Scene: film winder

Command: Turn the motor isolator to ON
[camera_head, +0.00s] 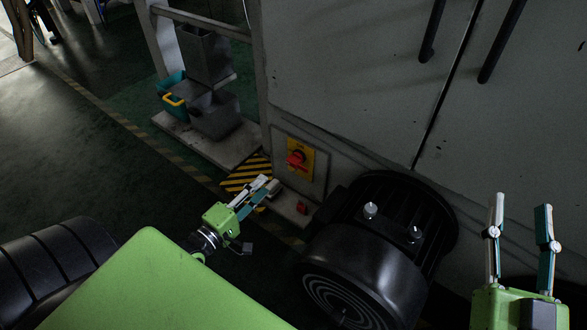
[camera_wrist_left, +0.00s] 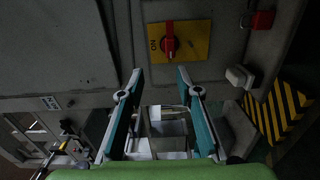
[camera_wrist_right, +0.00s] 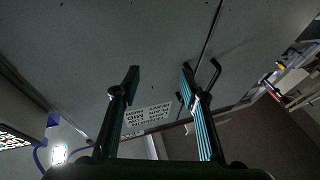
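The motor isolator is a red rotary knob (camera_head: 296,158) on a yellow plate (camera_head: 307,171), low on the grey cabinet. In the left wrist view the knob (camera_wrist_left: 169,42) stands on the yellow plate (camera_wrist_left: 197,37), with the word ON at its left side. The knob's handle lies along the picture's vertical there. My left gripper (camera_head: 268,187) is below and left of the isolator, apart from it. In the left wrist view its fingers (camera_wrist_left: 157,75) are spread and empty, below the knob. My right gripper (camera_head: 519,203) is open and empty, in front of the cabinet at the right.
A large black motor (camera_head: 372,250) stands right of the isolator, close to the cabinet. Grey bins (camera_head: 212,110) stand on a pale platform (camera_head: 180,130) to the left. A black-and-yellow striped patch (camera_head: 246,172) lies beside my left gripper. Cabinet door handles (camera_head: 500,42) are upper right.

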